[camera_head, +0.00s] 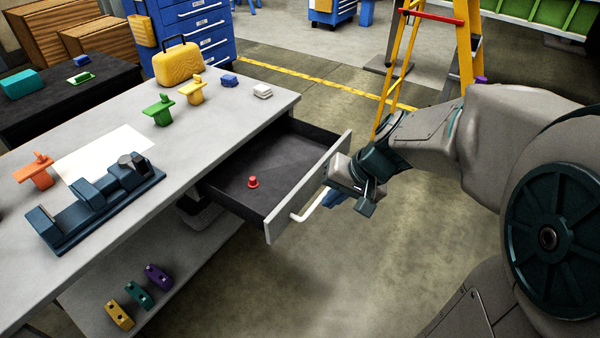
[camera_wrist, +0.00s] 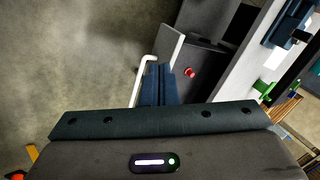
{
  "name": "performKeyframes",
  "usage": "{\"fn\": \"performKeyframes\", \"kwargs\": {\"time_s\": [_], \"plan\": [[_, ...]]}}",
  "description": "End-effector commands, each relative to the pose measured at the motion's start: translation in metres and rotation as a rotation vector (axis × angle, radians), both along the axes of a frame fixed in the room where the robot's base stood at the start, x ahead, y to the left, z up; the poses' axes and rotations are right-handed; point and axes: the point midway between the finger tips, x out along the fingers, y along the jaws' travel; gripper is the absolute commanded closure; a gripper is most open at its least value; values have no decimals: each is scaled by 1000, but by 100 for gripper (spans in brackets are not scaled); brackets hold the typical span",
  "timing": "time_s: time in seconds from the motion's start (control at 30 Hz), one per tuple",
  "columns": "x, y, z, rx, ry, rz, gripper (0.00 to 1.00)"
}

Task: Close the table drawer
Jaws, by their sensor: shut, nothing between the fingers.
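The table (camera_head: 215,113) has a grey top, and its dark drawer (camera_head: 291,145) is pulled well out to the right. The drawer's light grey front panel (camera_head: 312,185) carries a white bar handle (camera_head: 309,206). A small red knob-like object (camera_head: 253,182) lies inside the drawer. My gripper (camera_head: 332,199) is shut and empty, at the outer side of the drawer front, close by the handle. In the wrist view, the blue fingers (camera_wrist: 159,86) lie next to the white handle (camera_wrist: 141,78) and the front panel (camera_wrist: 168,45). I cannot tell whether they touch it.
A blue vise-like fixture (camera_head: 95,205), an orange part (camera_head: 36,172), a green part (camera_head: 160,110) and a yellow case (camera_head: 178,64) stand on the table. Several coloured blocks lie on the lower shelf (camera_head: 185,240). A yellow ladder (camera_head: 392,65) stands behind my arm. The floor (camera_head: 350,265) before the drawer is clear.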

Motion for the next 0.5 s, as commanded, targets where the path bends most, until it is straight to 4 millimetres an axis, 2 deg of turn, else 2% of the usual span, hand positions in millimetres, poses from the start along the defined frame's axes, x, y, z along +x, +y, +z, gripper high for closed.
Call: {"fn": "performKeyframes", "kwargs": {"time_s": [0.03,0.2,0.33,0.5], "plan": [[19,1,-39,57,11,-41,100],[76,2,-103,223,4,-177,100],[109,-3,-141,306,-5,-271,100],[133,-9,-167,360,-15,-346,100]]}}
